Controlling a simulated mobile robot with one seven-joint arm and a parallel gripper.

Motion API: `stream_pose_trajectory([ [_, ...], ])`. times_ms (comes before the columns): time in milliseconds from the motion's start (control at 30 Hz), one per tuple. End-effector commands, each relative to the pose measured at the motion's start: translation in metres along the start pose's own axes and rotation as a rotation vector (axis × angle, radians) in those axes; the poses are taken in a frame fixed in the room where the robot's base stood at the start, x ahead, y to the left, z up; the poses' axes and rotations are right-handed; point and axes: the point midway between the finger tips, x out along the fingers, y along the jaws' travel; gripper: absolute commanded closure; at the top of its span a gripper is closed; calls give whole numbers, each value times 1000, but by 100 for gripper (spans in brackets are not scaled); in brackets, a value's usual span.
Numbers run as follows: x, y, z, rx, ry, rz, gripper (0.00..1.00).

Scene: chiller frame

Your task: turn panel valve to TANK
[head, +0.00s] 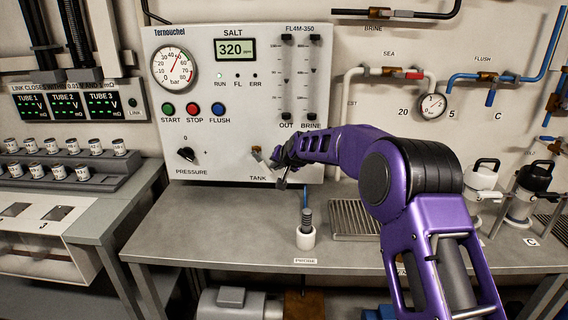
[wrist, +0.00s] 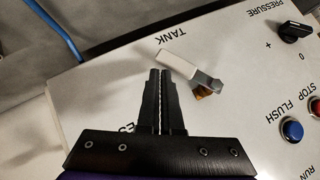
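The panel valve has a brass body (head: 257,152) on the lower part of the white panel, above and near the TANK label (head: 258,178). In the wrist view its lever has a white handle (wrist: 178,65) on a grey metal arm, with brass (wrist: 203,93) below. The handle lies aslant, its free end near the TANK label (wrist: 171,42). My gripper (head: 279,176) is at the panel just right of the valve. In the wrist view its black fingers (wrist: 161,72) are nearly together with nothing between them. Their tips are close to the handle's free end; I cannot tell whether they touch.
The PRESSURE knob (head: 186,154) is to the left of the valve, with coloured START, STOP and FLUSH buttons above it. A white probe holder (head: 306,237) stands on the grey bench (head: 215,225) below. A blue tube (wrist: 54,30) passes near the panel's edge. The bench's left part is clear.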

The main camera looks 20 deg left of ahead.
Motion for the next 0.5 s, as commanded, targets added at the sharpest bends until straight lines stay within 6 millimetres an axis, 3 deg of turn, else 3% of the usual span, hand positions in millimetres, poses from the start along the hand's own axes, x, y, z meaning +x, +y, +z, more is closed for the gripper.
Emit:
stream_pose_trajectory([
  [500, 31, -12, 28, -2, -6, 2, 100],
])
